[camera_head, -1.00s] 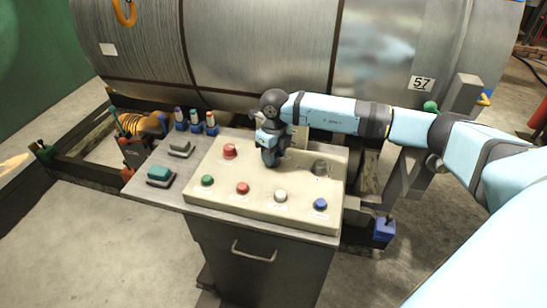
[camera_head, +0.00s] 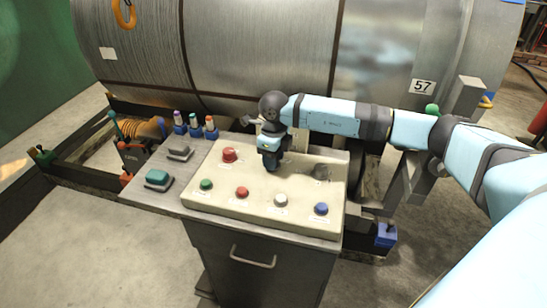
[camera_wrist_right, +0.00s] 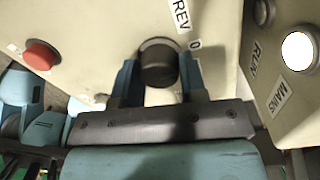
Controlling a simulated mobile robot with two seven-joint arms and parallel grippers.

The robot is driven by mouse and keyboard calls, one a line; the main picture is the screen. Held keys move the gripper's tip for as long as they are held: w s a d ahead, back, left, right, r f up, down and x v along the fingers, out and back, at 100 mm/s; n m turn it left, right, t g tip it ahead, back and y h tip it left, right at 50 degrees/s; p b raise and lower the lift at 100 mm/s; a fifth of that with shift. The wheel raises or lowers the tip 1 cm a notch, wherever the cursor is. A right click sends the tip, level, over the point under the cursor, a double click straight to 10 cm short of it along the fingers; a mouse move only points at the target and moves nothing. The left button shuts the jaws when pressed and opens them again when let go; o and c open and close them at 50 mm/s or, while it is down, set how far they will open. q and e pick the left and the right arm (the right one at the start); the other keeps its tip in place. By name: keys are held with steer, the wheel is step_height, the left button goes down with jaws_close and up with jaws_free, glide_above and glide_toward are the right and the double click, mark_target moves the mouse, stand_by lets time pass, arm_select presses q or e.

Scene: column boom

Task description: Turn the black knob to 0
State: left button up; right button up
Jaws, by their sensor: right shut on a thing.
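The black knob (camera_wrist_right: 159,64) sits on the cream control panel between the two fingers of my right gripper (camera_wrist_right: 160,75). The fingers are shut on its sides. Labels reading "REV" and "0" show beside it in the right wrist view. The knob's pointer mark cannot be made out. In the head view, my right gripper (camera_head: 270,164) points down at the back middle of the cream panel (camera_head: 230,197) and hides the knob. My left gripper is not in view.
A second dark knob (camera_head: 320,171) stands to the right. A red button (camera_head: 229,155) is to the left. A large metal drum (camera_head: 262,50) stands behind.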

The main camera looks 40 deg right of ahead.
steer(key=o, duration=0.9)
steer(key=r, duration=1.4)
steer(key=shift+w+d, duration=0.15)
steer(key=shift+d, duration=0.1)
steer(key=shift+f, duration=0.1)
